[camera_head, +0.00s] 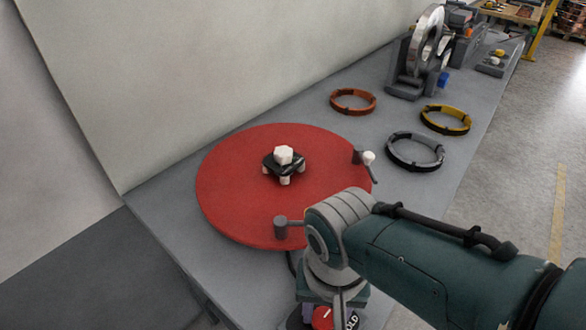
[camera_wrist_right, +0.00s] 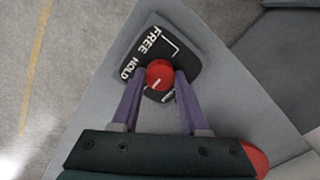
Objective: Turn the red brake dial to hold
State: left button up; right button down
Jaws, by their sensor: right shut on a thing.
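The red brake dial (camera_wrist_right: 159,74) sits on a black label plate (camera_wrist_right: 186,58) in the right wrist view. The plate carries the white words FREE and HOLD and a white line. A short white mark shows on the dial's face, on its lower part in this view. My right gripper (camera_wrist_right: 162,76) has its two purple fingers on either side of the dial, shut on it. In the head view the dial (camera_head: 321,318) shows at the bottom edge below my right wrist, partly hidden. My left gripper is out of view.
A large red turntable (camera_head: 235,195) with a dark hub and white nut lies left of my arm. Two upright posts stand near its rim. Orange (camera_head: 353,101), yellow (camera_head: 446,119) and grey (camera_head: 415,151) rings lie beyond it. A machine (camera_head: 425,55) stands at the back.

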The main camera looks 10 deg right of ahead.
aim_at(325, 317)
dwell(0.3)
jog(key=shift+c, duration=2.1)
grip_release()
jog(key=shift+r, duration=0.1)
notch_tip(325, 317, up, 10)
jog(key=p, duration=0.6)
jog(key=shift+s, duration=0.1)
